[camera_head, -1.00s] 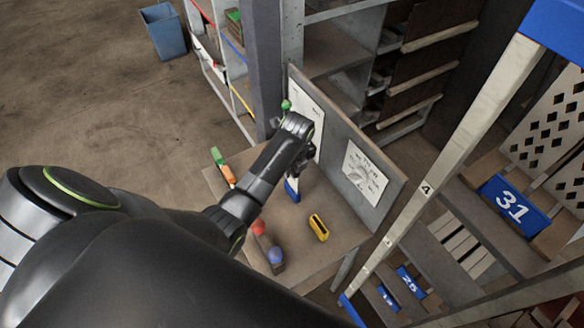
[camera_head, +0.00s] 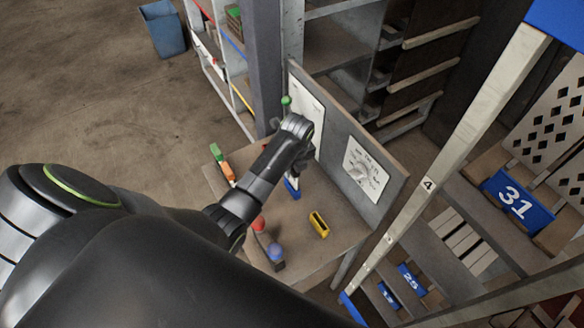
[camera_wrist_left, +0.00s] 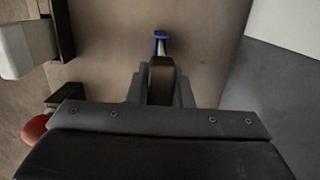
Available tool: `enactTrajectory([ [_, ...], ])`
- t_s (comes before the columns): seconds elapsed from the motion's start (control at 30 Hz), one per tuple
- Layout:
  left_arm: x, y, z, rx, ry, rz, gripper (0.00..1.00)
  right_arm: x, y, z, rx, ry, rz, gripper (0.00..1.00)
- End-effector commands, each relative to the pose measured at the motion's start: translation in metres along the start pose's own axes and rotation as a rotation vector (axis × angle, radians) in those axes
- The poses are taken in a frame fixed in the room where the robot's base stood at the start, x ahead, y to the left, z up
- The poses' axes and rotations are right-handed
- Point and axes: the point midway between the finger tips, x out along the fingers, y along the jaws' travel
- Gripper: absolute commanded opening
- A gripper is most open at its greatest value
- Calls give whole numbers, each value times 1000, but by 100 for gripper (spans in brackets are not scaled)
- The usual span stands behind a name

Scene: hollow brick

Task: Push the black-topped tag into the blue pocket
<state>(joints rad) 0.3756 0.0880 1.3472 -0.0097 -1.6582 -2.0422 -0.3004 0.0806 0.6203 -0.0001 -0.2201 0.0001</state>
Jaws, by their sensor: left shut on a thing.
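The blue pocket (camera_head: 292,187) stands on the wooden bench below my left gripper, partly hidden by it. In the left wrist view the blue pocket (camera_wrist_left: 160,36) shows just beyond the fingertips. My left gripper (camera_head: 298,170) points down at the bench near the grey panel. In the left wrist view the gripper (camera_wrist_left: 160,80) is shut on a dark piece, which looks like the black top of the tag (camera_wrist_left: 160,75). A pale strip shows between it and the blue pocket. How deep the tag sits in the pocket is hidden. My right gripper is not in view.
A yellow pocket (camera_head: 319,224) stands on the bench (camera_head: 335,205) to the right. A red ball (camera_head: 259,223) and a blue ball (camera_head: 275,252) are at the front. Green and orange pieces (camera_head: 222,163) lie at the left. The grey panel (camera_head: 335,130) with paper sheets walls the back.

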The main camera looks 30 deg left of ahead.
Motion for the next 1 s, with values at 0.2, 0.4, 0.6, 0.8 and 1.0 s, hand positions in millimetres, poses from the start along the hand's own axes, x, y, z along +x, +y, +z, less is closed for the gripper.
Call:
enactTrajectory([
  [0.2,5,0,-1,0,0,0,0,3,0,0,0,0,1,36],
  [0.4,8,0,-1,0,0,1,0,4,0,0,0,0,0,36],
  [0.6,12,0,-2,0,1,1,0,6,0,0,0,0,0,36],
  [0.8,16,0,-2,0,1,1,0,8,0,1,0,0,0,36],
  [1.0,19,0,-2,0,0,0,0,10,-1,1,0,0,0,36],
])
